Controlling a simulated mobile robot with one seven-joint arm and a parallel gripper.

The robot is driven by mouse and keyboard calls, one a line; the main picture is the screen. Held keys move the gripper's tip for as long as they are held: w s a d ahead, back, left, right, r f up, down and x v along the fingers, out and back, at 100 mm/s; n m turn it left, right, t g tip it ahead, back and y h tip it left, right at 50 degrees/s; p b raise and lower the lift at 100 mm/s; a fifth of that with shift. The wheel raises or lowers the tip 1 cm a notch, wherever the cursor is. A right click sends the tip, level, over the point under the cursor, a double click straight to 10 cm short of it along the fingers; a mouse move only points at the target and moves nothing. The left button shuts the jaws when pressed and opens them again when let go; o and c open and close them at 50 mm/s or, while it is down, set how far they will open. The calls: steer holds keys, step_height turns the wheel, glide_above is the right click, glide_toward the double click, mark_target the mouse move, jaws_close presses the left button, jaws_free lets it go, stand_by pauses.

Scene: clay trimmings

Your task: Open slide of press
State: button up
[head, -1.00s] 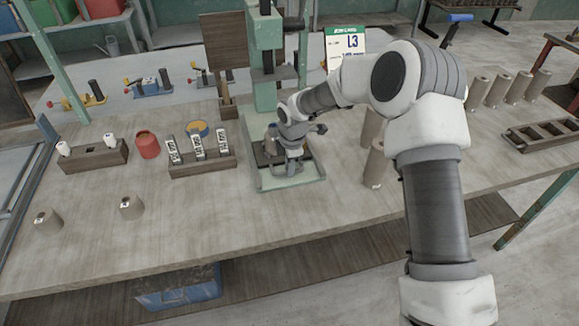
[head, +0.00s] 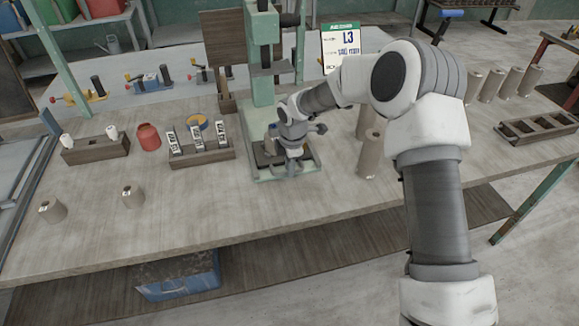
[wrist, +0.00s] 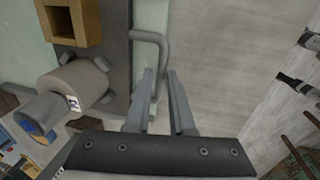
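The green press (head: 264,95) stands on the workbench. Its dark slide (wrist: 117,70) lies on the green base (head: 262,176), with a bent grey handle (wrist: 161,48) on its edge. A pale clay-coloured cylinder (wrist: 68,84) with a small label sits among grey lugs on the slide. In the wrist view my gripper (wrist: 160,75) has its fingers apart, one on each side of the handle bar, with gaps showing. In the head view my wrist hides the handle and much of the slide.
A rack of labelled pieces (head: 205,157) and a red pot (head: 148,138) stand left of the press. Tall cylinders (head: 370,155) stand close to its right. A sign (head: 341,45) is behind. The bench front is mostly clear.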

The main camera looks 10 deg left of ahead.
steer(key=shift+o, duration=1.4)
steer(key=shift+r, duration=0.1)
step_height(320, 180, up, 17)
steer(key=s+d, duration=0.1)
steer(key=s, duration=0.1)
steer(key=shift+s+d+p, duration=0.2)
steer(key=shift+s+p, duration=0.2)
steer(key=shift+p, duration=0.05)
steer(key=s+d+r+m+t+h, duration=0.1)
steer(key=s+d+r+m, duration=0.5)
steer(key=d, duration=0.2)
steer(key=s+d+r+m+t+h, duration=0.1)
steer(key=s+d+r+m, duration=0.55)
steer(key=d, duration=0.25)
steer(key=s+d+m+t, duration=0.1)
steer(key=s+d+m, duration=0.3)
steer(key=s, duration=0.4)
steer(key=s+d+m+y, duration=0.1)
steer(key=s+d+m, duration=0.3)
steer(key=s+m, duration=0.3)
steer(key=shift+s+f+t, duration=0.25)
steer(key=shift+s+t, duration=0.15)
